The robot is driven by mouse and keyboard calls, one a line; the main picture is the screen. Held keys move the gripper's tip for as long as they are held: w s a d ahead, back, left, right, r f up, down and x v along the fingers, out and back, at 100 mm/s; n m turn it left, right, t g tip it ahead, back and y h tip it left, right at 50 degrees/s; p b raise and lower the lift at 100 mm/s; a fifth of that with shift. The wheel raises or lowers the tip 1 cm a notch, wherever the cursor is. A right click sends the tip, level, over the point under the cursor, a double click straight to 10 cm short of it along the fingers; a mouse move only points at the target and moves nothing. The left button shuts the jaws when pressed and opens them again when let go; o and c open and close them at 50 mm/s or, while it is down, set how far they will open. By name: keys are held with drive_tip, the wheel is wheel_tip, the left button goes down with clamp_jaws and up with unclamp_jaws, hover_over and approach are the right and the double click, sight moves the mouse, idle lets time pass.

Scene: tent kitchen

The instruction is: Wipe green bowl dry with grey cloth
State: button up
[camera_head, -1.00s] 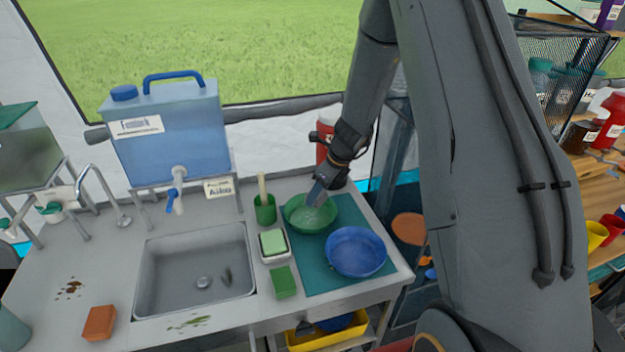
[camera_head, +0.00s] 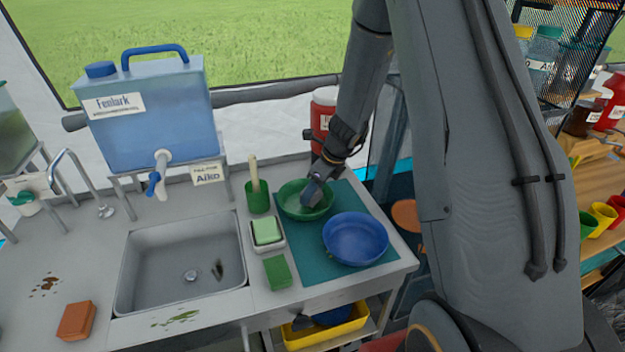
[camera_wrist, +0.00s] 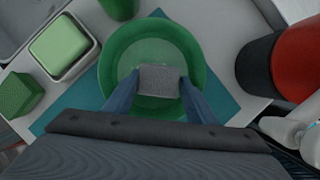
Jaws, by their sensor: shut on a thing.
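The green bowl (camera_head: 293,206) stands on the teal mat at the back right of the counter. It also shows in the wrist view (camera_wrist: 190,50), open side up. My gripper (camera_head: 312,196) reaches down into the bowl. In the wrist view my gripper (camera_wrist: 158,92) is shut on the grey cloth (camera_wrist: 160,80), a small folded grey block between the fingertips. The cloth is over the bowl's inside; I cannot tell whether it touches the bottom. The cloth is hard to make out in the head view.
A blue bowl (camera_head: 356,240) sits in front on the teal mat (camera_head: 310,268). A green cup (camera_head: 258,200), a soap dish (camera_head: 267,236) and a green sponge (camera_head: 277,272) stand left, beside the sink (camera_head: 180,278). A red container (camera_head: 323,115) stands behind.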

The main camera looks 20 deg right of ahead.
sight(301, 197)
drive_tip(key=shift+f+b, duration=0.35)
drive_tip(key=shift+f, duration=0.2)
drive_tip(key=shift+w+a+f+b, duration=0.15)
drive_tip(key=shift+a+f, duration=0.1)
drive_tip(key=shift+a, duration=0.4)
drive_tip(key=shift+s+a+f+b, duration=0.1)
drive_tip(key=shift+a+f+b, duration=0.1)
drive_tip(key=shift+a, duration=0.4)
drive_tip(key=shift+w+a+r, duration=0.1)
drive_tip(key=shift+a, duration=0.55)
drive_tip(key=shift+d, duration=0.35)
drive_tip(key=d, duration=0.3)
drive_tip(key=shift+d, duration=0.1)
drive_tip(key=r+p, duration=0.3)
drive_tip(key=shift+s, duration=0.2)
wheel_tip(301, 197, up, 5)
drive_tip(key=p, duration=0.5)
